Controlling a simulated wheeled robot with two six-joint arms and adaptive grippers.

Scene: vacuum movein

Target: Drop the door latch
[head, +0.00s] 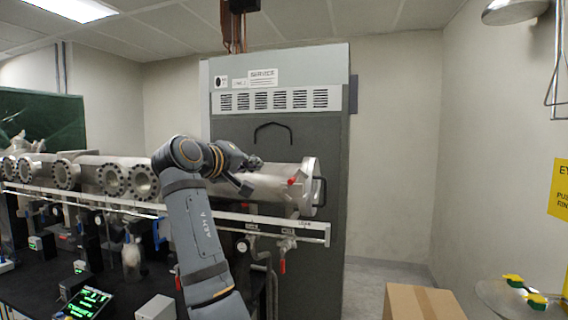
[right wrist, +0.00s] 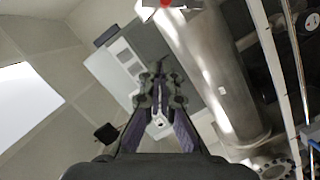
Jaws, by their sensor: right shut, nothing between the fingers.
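The door (head: 308,187) is a round metal flange at the right end of the long steel chamber tube (head: 268,184), with a dark handle (head: 321,191) on its outer side. A small red-tipped part (head: 291,182), which looks like the latch, sits beside the flange. The red part also shows at the top edge of the right wrist view (right wrist: 165,3), partly cut off. My right gripper (head: 256,163) is shut and empty, above the tube and left of the red part. In the right wrist view its fingertips (right wrist: 160,77) meet, with the tube to their right. My left gripper is out of view.
A tall grey cabinet (head: 278,138) stands behind the tube. A white rail (head: 290,226) runs below it, with red-handled valves (head: 283,266) hanging under. A cardboard box (head: 424,302) stands at lower right. The space right of the door is clear.

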